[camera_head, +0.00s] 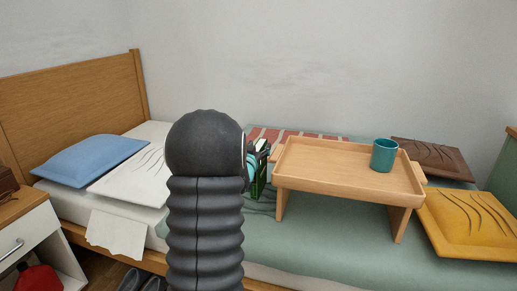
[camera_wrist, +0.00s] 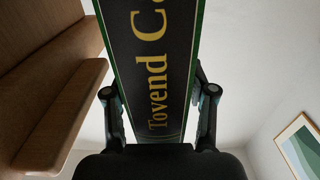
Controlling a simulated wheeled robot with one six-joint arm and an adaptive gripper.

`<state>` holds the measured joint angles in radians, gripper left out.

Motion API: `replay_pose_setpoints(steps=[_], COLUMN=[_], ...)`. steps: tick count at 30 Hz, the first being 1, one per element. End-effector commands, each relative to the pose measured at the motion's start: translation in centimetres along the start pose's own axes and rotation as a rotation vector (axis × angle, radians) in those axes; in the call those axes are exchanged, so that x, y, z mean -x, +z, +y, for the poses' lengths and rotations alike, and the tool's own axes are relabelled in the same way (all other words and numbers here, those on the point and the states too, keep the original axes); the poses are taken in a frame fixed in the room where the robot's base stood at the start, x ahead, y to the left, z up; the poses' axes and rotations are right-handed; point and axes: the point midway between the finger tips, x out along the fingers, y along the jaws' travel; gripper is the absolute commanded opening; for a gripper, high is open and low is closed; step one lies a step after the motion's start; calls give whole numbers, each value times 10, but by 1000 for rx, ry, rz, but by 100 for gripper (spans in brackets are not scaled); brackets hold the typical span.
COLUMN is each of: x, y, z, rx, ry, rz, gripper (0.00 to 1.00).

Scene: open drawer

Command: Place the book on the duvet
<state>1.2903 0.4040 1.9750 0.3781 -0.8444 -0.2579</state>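The book (camera_wrist: 152,70) is dark with green edges and yellow lettering. In the wrist view it sits between both fingers of my gripper (camera_wrist: 160,98), which is shut on it. In the head view the book (camera_head: 260,183) stands upright just left of the tray table, partly hidden by my arm and gripper (camera_head: 254,160). The green duvet (camera_head: 300,235) covers the middle and right of the bed, under the book. Whether the book's lower edge touches the duvet I cannot tell.
A wooden tray table (camera_head: 335,178) with a teal mug (camera_head: 384,155) stands on the bed, close right of the book. Yellow (camera_head: 470,222) and brown (camera_head: 432,155) cushions lie at the right. Blue (camera_head: 90,160) and white (camera_head: 128,180) pillows lie at the left. Duvet in front is clear.

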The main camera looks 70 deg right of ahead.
Motion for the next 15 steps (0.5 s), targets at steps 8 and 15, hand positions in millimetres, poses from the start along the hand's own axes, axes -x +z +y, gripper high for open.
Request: replay_pose_setpoints(steps=[8, 15], x=[0, 35], y=[-4, -2], z=[0, 0], rx=[0, 0], ry=[0, -1], rz=[0, 0], gripper=[56, 56])
